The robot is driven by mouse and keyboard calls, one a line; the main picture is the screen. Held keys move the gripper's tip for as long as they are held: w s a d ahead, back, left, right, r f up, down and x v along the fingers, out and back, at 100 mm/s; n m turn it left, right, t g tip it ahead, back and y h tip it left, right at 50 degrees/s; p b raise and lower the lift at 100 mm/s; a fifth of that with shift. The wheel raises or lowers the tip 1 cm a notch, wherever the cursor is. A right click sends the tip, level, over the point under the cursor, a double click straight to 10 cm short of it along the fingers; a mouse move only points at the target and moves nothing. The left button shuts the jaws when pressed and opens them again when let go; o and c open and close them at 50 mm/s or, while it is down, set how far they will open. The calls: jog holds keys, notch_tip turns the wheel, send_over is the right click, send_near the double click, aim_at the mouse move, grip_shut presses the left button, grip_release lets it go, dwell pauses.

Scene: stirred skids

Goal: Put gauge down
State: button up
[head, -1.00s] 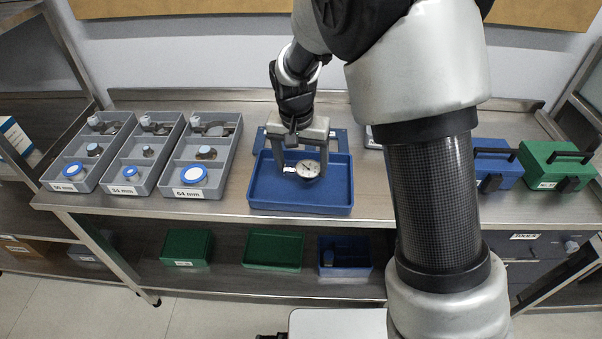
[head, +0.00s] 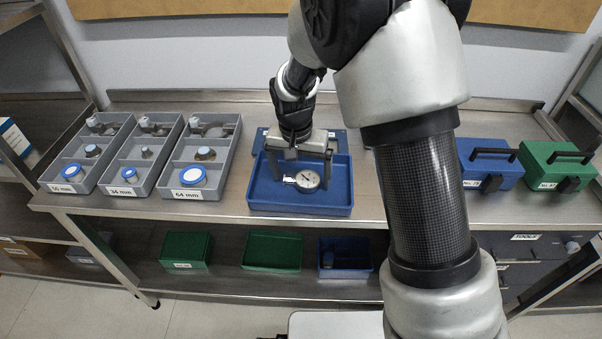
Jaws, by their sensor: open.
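The gauge (head: 306,180), with a round white dial and a short stem to the left, is in the blue tray (head: 335,206) on the bench. It appears to lie on the tray floor. My gripper (head: 302,180) is low over the tray, pointing down, its fingers spread to either side around the gauge. The fingers are open, with the right finger near the dial's edge; I cannot tell whether either touches it.
Grey sorting trays (head: 213,160) with labelled compartments stand left on the bench. A blue case (head: 488,165) and a green case (head: 556,165) stand right, beyond my arm. Green bins (head: 272,251) and a blue bin (head: 345,258) sit on the shelf below.

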aim_at(298, 183)
notch_tip(298, 183, up, 12)
jog(key=s+p, duration=0.1)
jog(key=s, duration=0.1)
jog(key=s+d+r+n+t+y, duration=0.1)
jog(key=s+d+r+t, duration=0.1)
jog(key=s+d+r, duration=0.8)
jog(key=s+d+r+n+t, duration=0.1)
jog(key=s+d, duration=0.3)
jog(key=s, duration=0.7)
jog(key=shift+d+r+n+t, duration=0.25)
jog(key=shift+r+n+t, duration=0.15)
jog(key=shift+r+t, duration=0.35)
jog(key=shift+s+r, duration=0.1)
jog(key=shift+r, duration=0.1)
